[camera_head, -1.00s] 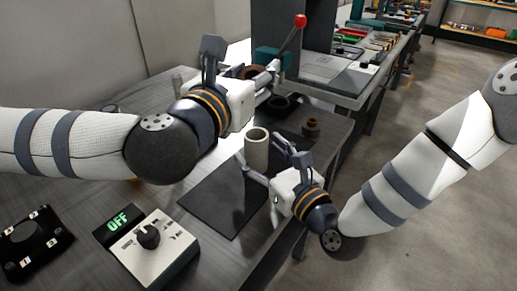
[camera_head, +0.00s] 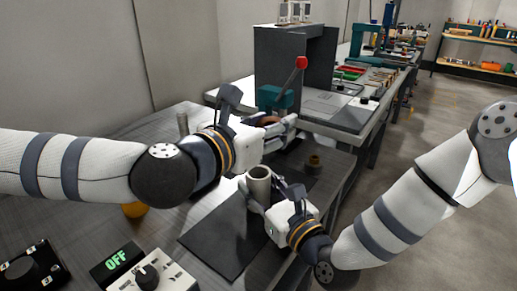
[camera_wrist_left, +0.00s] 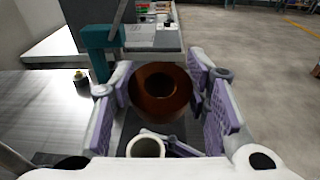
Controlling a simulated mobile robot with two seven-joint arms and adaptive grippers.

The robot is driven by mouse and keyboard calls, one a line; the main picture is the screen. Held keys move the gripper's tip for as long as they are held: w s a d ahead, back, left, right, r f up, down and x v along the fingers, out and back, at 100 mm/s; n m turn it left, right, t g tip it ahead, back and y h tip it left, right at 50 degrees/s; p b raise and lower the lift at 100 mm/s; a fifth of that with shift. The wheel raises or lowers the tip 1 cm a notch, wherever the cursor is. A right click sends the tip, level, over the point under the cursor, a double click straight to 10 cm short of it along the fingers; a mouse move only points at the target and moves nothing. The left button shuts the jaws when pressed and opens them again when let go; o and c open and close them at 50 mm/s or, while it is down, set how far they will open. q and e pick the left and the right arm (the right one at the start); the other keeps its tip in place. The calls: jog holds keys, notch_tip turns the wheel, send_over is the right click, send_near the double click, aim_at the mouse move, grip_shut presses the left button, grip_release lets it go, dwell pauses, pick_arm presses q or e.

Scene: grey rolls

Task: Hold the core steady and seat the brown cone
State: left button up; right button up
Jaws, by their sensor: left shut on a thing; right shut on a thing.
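My left gripper (camera_head: 282,133) is shut on the brown cone (camera_wrist_left: 160,92), a dark glossy brown ring-like piece with a central hole. In the left wrist view it sits between the two purple finger pads. In the head view the brown cone (camera_head: 267,121) is mostly hidden behind the gripper. The core (camera_head: 259,186) is a pale upright hollow cylinder on the dark mat, and its open top also shows in the left wrist view (camera_wrist_left: 146,147). My right gripper (camera_head: 258,205) is shut on the core low down. The cone is above and beyond the core, apart from it.
A control box reading OFF (camera_head: 150,277) and a dark panel (camera_head: 33,268) are at the front left. A teal press with a red-knobbed lever (camera_head: 301,63) stands behind. The dark mat (camera_head: 215,238) is bare at the front.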

pick_arm(q)
jog(key=m+g, duration=0.1)
jog(key=g+h, duration=0.1)
jog(key=w+m+g, duration=0.1)
jog(key=shift+a+f+m, duration=0.25)
jog(key=shift+f+m, duration=0.05)
jog(key=shift+s+a+r+m+g+h, duration=0.15)
jog(key=shift+a+r+m+g, duration=0.2)
jog(key=shift+g, duration=0.25)
jog(key=shift+a+r+m+g+h, duration=0.15)
jog(key=shift+a+r+m+g, duration=0.1)
jog(key=shift+a+g, duration=0.3)
jog(key=shift+d, duration=0.1)
send_over(258, 189)
jog(key=w, duration=0.3)
jog(key=shift+s+f, duration=0.2)
jog(key=shift+f, duration=2.65)
jog(key=shift+f, duration=0.25)
jog(key=shift+f, duration=0.75)
jog(key=o, duration=1.5)
jog(key=shift+c, duration=0.2)
